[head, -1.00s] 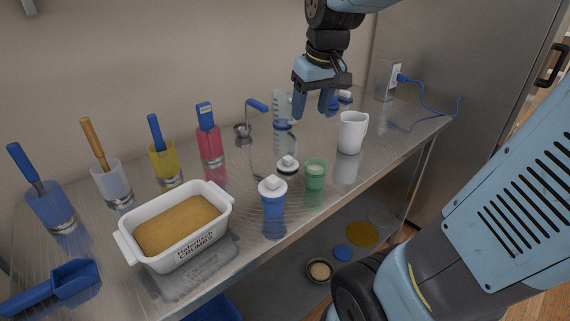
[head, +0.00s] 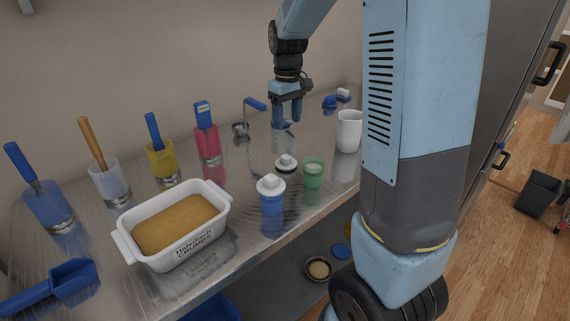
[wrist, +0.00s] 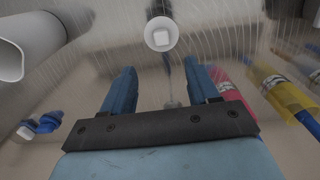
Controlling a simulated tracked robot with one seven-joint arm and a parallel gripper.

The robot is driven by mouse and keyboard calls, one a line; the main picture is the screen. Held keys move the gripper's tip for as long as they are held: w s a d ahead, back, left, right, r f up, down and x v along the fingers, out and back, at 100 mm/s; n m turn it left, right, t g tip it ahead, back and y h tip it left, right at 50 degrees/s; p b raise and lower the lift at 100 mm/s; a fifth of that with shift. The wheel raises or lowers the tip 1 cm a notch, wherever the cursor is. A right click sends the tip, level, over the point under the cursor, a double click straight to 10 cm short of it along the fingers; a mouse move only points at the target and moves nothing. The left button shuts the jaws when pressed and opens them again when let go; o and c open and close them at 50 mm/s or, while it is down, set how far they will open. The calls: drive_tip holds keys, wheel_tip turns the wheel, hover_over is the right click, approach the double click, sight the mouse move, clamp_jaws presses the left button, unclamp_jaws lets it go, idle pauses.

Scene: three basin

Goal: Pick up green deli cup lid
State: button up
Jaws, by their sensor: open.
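A green cup (head: 313,178) stands on the metal table in the head view with no knobbed lid on it. A round white lid with a square knob (head: 286,162) is just behind and left of it; I cannot tell if it rests on the table. I see no lid that is clearly green. In the wrist view a white knobbed lid (wrist: 161,36) is beyond the fingertips, near the top middle. My gripper (head: 287,116) is open and empty, pointing down behind the white lid, in front of or over a clear measuring vessel (head: 282,138).
A blue cup with a white lid (head: 271,208) stands left of the green cup. A white pitcher (head: 348,132) is to the right. A crumb dish (head: 215,229), pink cup (head: 209,146) and yellow cup (head: 161,160) are left. The table's front edge is close to the green cup.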

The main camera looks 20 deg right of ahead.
sight(286, 156)
wheel_tip(286, 156, down, 13)
drive_tip(key=shift+a, duration=0.15)
idle(0.5)
clamp_jaws()
idle(0.5)
drive_tip(key=shift+r, duration=0.1)
